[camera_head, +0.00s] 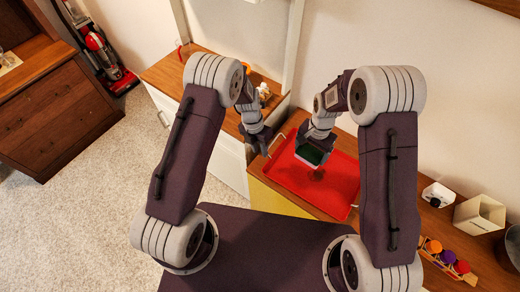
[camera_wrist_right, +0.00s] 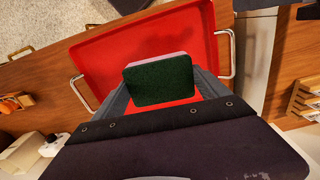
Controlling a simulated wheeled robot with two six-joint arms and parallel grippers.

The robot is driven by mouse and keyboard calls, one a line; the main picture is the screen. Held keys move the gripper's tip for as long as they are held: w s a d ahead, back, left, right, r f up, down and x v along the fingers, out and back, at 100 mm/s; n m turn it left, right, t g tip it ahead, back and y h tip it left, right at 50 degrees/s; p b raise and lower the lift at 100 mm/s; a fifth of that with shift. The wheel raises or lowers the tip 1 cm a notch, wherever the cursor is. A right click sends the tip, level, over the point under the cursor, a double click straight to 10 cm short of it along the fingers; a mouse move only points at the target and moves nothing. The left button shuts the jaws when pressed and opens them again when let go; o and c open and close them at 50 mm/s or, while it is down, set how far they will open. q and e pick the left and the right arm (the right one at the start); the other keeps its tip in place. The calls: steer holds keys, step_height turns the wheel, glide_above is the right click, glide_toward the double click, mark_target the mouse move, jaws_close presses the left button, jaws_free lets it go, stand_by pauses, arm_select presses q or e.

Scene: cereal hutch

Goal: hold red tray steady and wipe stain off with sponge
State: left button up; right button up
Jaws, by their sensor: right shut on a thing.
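The red tray (camera_head: 287,176) lies on the wooden counter with a metal handle at each end. It also shows in the right wrist view (camera_wrist_right: 100,55). A dark brownish stain (camera_head: 317,175) is on the tray, just beside the sponge. My right gripper (camera_head: 313,148) is shut on the sponge (camera_head: 310,156), which has a dark green face and a pale side. The sponge is over the tray in the right wrist view (camera_wrist_right: 160,80); whether it touches is unclear. My left gripper (camera_head: 260,143) is at the tray's left handle (camera_head: 277,144), fingers apart, seemingly not around it.
Right of the tray on the counter stand a small white container (camera_head: 437,194), a cream bin (camera_head: 480,215) and a wooden rack with coloured round items (camera_head: 447,257). A wooden-topped cabinet (camera_head: 170,72) is at the left back. A red vacuum cleaner (camera_head: 100,47) stands far left.

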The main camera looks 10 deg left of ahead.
arm_select(q)
steer(key=f, duration=0.4)
steer(key=d+f, duration=0.1)
steer(key=f, duration=0.3)
steer(key=d+f, duration=0.1)
steer(key=f, duration=0.2)
steer(key=shift+s+f, duration=0.35)
steer(key=shift+f, duration=0.05)
jaws_close()
stand_by(1.0)
